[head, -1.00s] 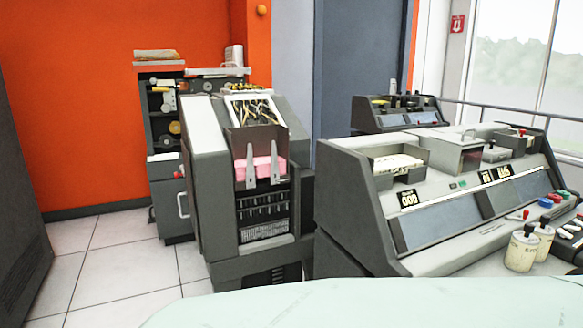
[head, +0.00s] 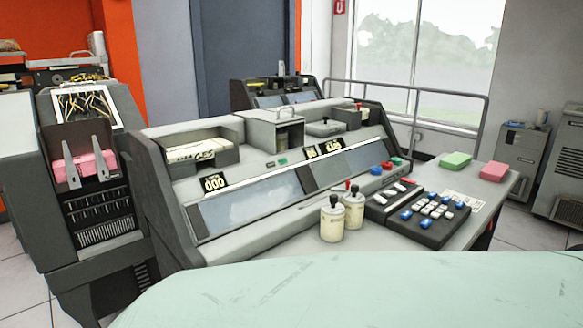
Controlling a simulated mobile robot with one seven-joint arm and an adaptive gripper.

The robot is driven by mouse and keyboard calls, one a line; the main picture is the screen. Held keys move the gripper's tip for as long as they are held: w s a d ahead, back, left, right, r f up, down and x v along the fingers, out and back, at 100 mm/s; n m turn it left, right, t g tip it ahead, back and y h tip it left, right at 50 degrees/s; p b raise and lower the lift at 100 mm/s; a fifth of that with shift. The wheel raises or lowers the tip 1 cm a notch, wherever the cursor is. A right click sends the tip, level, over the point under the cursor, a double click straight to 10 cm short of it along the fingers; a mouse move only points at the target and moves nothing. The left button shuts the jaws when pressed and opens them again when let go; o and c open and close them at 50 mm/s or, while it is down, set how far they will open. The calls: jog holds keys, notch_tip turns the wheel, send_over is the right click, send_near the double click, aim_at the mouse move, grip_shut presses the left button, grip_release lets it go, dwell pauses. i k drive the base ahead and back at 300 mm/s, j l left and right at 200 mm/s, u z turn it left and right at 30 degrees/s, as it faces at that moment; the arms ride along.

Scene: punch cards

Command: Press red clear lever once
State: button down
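A second small red knob (head: 358,106) is on a box at the console's back right. I cannot tell from a label which is the clear lever. My gripper is not in view.
A black keypad (head: 432,222) lies right of the canisters. Green (head: 455,160) and pink (head: 492,172) card stacks lie farther right on the desk. A dark card machine with a pink stack (head: 84,166) stands on the left. A pale green surface fills the bottom foreground.

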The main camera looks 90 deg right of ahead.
aim_at(408, 181)
jog(key=k+z, duration=0.4)
jog(key=k+l+z, duration=0.15)
jog(key=k+z, duration=0.2)
jog(key=k, duration=0.2)
jog(key=z, duration=1.95)
